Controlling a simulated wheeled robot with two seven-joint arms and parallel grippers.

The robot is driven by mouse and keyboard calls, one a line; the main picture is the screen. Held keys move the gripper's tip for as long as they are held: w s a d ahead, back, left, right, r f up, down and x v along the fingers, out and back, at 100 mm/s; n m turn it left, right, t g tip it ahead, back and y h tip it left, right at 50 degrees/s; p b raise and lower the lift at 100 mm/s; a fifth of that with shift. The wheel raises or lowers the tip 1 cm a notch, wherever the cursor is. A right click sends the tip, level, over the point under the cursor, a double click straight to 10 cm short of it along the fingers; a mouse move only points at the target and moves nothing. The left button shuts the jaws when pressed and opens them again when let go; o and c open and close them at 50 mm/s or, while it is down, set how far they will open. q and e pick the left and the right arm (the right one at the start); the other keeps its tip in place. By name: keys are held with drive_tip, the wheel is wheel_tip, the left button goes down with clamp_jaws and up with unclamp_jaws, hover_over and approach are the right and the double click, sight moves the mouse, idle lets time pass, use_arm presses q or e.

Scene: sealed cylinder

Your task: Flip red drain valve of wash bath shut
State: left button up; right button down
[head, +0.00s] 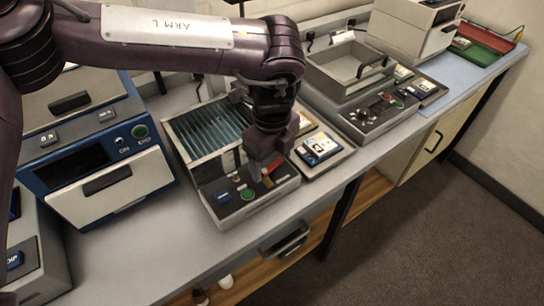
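The wash bath (205,130) stands on the bench in the middle of the head view. It has a ribbed blue-grey basin and a front panel with a green button (248,194). A small red part (274,164), which looks like the drain valve, shows at the right of that panel. My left gripper (262,170) points down right over this part of the panel, very close to the red part. I cannot tell whether it touches it. The gripper's wrist hides part of the basin and the finger gap is unclear. My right gripper is not in view.
A blue and white machine (95,150) stands left of the bath. To the right are a tray with a blue item (318,148), a grey open-topped box (348,72) and a control panel (380,108). The bench's front edge (330,182) runs close to the bath.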

sight(273, 166)
use_arm(q)
drive_tip(key=c, duration=0.8)
drive_tip(key=shift+s+d+m, duration=0.15)
drive_tip(key=shift+m, duration=1.05)
drive_tip(key=o, duration=1)
drive_tip(key=shift+r, duration=0.1)
drive_tip(key=shift+r, duration=0.25)
wheel_tip(273, 166, up, 7)
drive_tip(key=shift+r+b, duration=0.1)
drive_tip(key=shift+b, duration=0.3)
